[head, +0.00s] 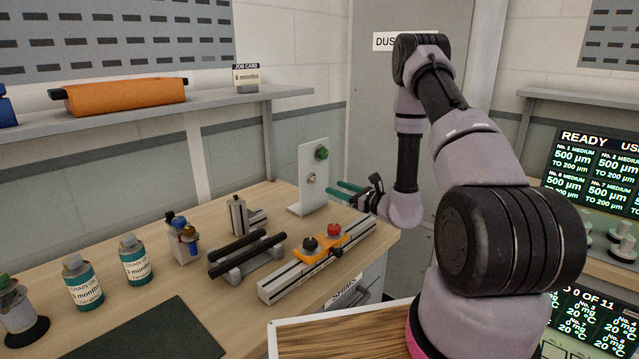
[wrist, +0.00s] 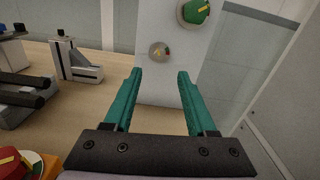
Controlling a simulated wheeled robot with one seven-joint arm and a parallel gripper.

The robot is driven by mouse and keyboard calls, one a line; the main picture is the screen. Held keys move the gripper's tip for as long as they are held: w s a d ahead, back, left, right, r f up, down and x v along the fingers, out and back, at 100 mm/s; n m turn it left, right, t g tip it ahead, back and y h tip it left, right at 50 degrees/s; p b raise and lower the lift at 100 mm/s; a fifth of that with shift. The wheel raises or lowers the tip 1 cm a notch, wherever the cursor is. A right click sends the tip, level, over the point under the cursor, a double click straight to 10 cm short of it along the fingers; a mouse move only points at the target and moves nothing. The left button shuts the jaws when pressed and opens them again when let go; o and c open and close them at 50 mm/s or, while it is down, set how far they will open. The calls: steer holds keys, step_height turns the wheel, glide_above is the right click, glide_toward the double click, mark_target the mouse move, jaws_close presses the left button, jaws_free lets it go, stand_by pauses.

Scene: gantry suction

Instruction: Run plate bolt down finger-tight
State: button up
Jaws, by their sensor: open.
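A white upright plate (head: 313,157) stands at the far right end of the bench. It carries a green round knob (head: 321,153) with a yellow mark, also in the wrist view (wrist: 196,11). Below it is a small grey round bolt head (head: 311,178) with yellow and red marks, also in the wrist view (wrist: 160,51). I cannot tell which of them the task calls the plate bolt. My gripper (head: 338,189) has green fingers, spread apart and empty, pointing at the plate. In the wrist view the grey head appears just beyond and between the fingertips (wrist: 161,72).
A rail (head: 275,288) with an orange clamp piece and black and red knobs lies in front of the plate. Black bars on a stand (head: 235,262), a small grey bracket (head: 238,215) and bottles (head: 135,260) stand to the left. A dark mat (head: 150,335) lies in front.

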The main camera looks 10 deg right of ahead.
mark_target(315, 180)
steer(key=x, duration=0.8)
steer(key=shift+w+a, duration=0.1)
jaws_close()
